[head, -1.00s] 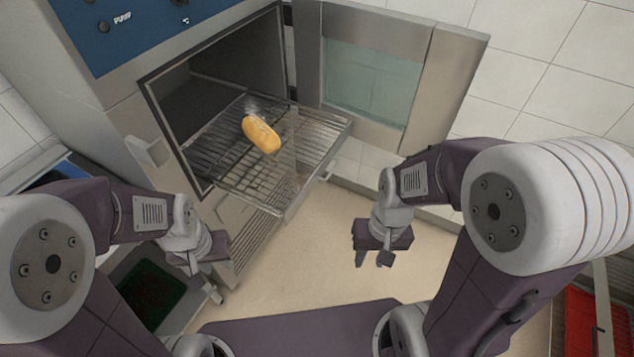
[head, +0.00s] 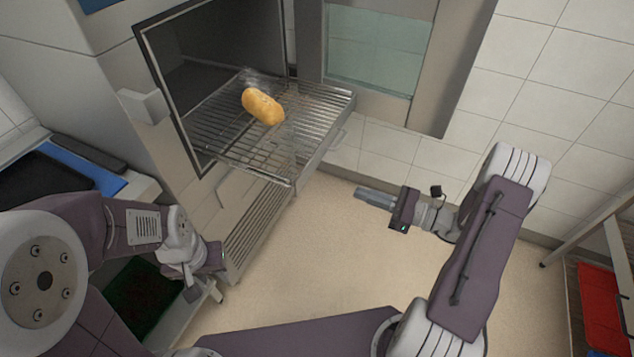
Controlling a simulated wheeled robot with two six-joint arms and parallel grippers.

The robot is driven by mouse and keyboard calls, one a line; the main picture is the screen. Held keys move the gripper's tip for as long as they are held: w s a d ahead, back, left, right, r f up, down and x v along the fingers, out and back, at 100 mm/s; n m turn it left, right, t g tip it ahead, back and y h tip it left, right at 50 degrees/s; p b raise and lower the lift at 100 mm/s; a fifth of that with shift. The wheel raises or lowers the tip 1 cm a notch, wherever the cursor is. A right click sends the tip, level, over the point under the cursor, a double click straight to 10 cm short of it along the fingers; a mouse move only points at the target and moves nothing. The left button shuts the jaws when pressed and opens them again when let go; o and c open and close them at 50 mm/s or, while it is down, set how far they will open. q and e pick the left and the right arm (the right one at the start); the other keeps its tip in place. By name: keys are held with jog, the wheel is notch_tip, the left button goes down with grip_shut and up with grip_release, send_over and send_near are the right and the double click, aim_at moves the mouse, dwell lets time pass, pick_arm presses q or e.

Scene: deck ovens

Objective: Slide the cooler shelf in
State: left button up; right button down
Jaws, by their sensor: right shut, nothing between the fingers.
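The cooler shelf (head: 300,150) is a wire rack that sticks well out of the open cooler compartment (head: 232,52). A golden bread loaf (head: 263,106) lies on the rack, towards its back half. My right gripper (head: 360,193) is shut and empty. It points left, out to the right of the rack's front edge and apart from it in the picture. My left gripper (head: 217,268) is at the lower left, below the rack; its fingers are too small and dark to tell whether they are open.
The cooler's door (head: 375,55) stands open at the right of the compartment. A dark green bin (head: 145,297) is under my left arm. A red crate (head: 603,300) is on a rack at the far right. The floor before the shelf is clear.

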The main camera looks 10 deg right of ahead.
aim_at(307, 175)
pick_arm(q)
jog(key=shift+f, duration=0.25)
pick_arm(e)
jog(key=x, duration=1.3)
jog(key=shift+w+a, duration=0.15)
jog(key=shift+a, duration=0.1)
